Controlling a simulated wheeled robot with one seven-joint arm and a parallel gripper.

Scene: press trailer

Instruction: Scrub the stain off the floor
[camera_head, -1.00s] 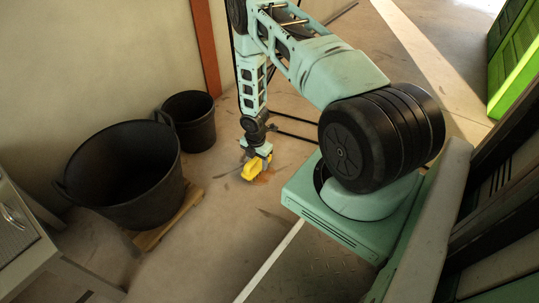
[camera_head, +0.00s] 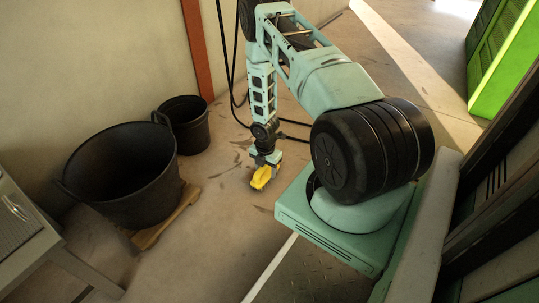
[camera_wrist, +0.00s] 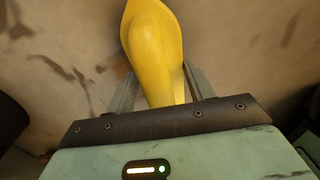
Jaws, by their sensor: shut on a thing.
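My gripper (camera_head: 266,167) points down at the floor in the head view, near the middle. It is shut on a yellow scrubbing tool (camera_head: 261,179), which is low, at or just above the floor; I cannot tell if it touches. In the wrist view the yellow tool (camera_wrist: 154,48) rises between the two fingers of my gripper (camera_wrist: 158,85). Its underside is hidden. Dark smudges (camera_wrist: 72,75) show on the floor around it in the wrist view. I see no reddish stain clearly now; the tool and gripper hide the floor beneath them.
A large black tub (camera_head: 122,172) stands on a wooden pallet (camera_head: 165,219) to the left. A smaller black bucket (camera_head: 188,128) stands behind it. Floor between is free.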

